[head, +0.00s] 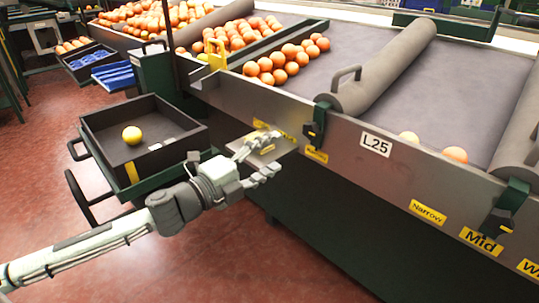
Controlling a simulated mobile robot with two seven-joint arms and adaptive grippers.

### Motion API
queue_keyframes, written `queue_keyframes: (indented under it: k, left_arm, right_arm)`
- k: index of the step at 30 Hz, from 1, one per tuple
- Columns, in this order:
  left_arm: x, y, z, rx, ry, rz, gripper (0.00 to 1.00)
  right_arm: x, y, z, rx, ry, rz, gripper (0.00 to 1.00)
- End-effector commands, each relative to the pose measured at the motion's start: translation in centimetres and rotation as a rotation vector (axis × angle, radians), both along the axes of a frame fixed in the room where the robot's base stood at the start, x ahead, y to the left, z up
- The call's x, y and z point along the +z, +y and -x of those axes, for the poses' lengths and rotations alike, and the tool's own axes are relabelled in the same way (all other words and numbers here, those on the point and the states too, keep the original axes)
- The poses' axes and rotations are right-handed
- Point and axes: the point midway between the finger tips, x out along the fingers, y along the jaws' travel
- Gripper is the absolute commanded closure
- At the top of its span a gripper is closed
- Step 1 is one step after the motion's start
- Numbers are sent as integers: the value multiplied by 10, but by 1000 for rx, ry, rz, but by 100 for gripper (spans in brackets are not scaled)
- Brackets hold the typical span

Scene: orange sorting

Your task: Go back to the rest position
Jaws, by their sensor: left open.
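My left gripper (268,158) is open and reaches in from the left, in front of the metal side panel of the sorting table. Nothing shows between its fingers. The dark crate (180,126) stands to its left on a green cart, with one yellow fruit (132,135) and a small white label inside. Several oranges (285,62) lie on the sorting table (355,45) beyond the gripper. My right gripper is not in view.
Grey rollers (385,70) lie across the table, held by green clamps (315,125). The side panel (340,150) carries a white L25 sign (376,144) and yellow labels. Blue trays (112,75) stand at the back left. The red floor (200,260) is clear below the arm.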

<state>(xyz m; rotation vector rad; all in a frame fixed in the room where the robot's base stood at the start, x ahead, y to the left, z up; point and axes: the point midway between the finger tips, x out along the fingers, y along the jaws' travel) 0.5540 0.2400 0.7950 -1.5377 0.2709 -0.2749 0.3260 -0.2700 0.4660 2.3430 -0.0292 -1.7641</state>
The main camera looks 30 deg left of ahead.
Motion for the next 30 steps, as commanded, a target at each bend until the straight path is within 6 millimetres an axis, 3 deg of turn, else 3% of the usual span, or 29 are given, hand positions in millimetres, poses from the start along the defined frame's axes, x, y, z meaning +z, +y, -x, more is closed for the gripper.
queue_keyframes:
  k: [10, 14, 17, 19, 22, 27, 30]
  left_arm:
    - [-3, 2, -1, 13, 10, 12, 42]
    - [-31, 26, -4, 145, 99, 132, 42]
    - [-82, 58, 2, 339, 244, 304, 42]
    - [-128, 77, 18, 496, 372, 437, 42]
    - [-196, 90, 53, 704, 558, 606, 42]
    - [-291, 77, 132, 1003, 863, 823, 42]
    - [-326, 59, 174, 1130, 1010, 905, 42]
  right_arm:
    - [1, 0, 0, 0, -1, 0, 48]
    - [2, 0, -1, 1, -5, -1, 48]
    - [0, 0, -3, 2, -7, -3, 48]
    - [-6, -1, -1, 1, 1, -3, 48]
    - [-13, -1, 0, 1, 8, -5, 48]
    - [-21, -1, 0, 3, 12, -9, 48]
    - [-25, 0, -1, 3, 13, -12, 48]
